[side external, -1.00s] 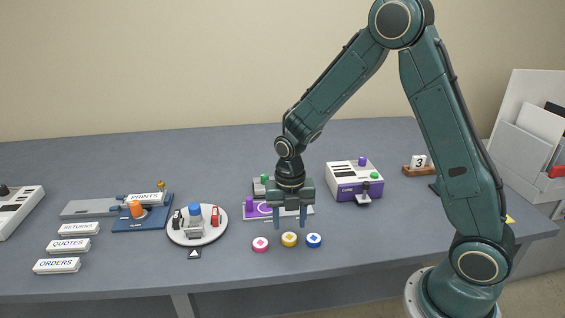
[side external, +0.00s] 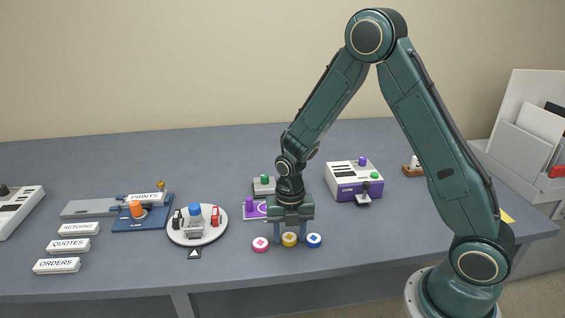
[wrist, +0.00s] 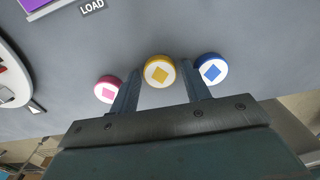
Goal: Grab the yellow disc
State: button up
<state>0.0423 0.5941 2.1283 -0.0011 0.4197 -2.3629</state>
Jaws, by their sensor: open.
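The yellow disc (side external: 289,239) has a white top with a yellow diamond and lies on the grey table near its front edge. In the wrist view the yellow disc (wrist: 159,71) sits between and slightly beyond my fingertips. My gripper (side external: 290,238) is open and low over the disc, one finger on each side of it. In the wrist view my gripper (wrist: 161,82) has its left finger between the pink and yellow discs and its right finger between the yellow and blue discs. I cannot tell whether the fingers touch any disc.
A pink disc (side external: 260,244) lies close on the left and a blue disc (side external: 314,240) close on the right. A round white tray (side external: 176,236) stands left. The table front is clear.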

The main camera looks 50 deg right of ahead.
aim_at(289, 237)
jog(key=c, duration=0.8)
jog(key=shift+o, duration=0.2)
jog(key=shift+r, duration=0.1)
notch_tip(289, 237, up, 20)
dwell(0.7)
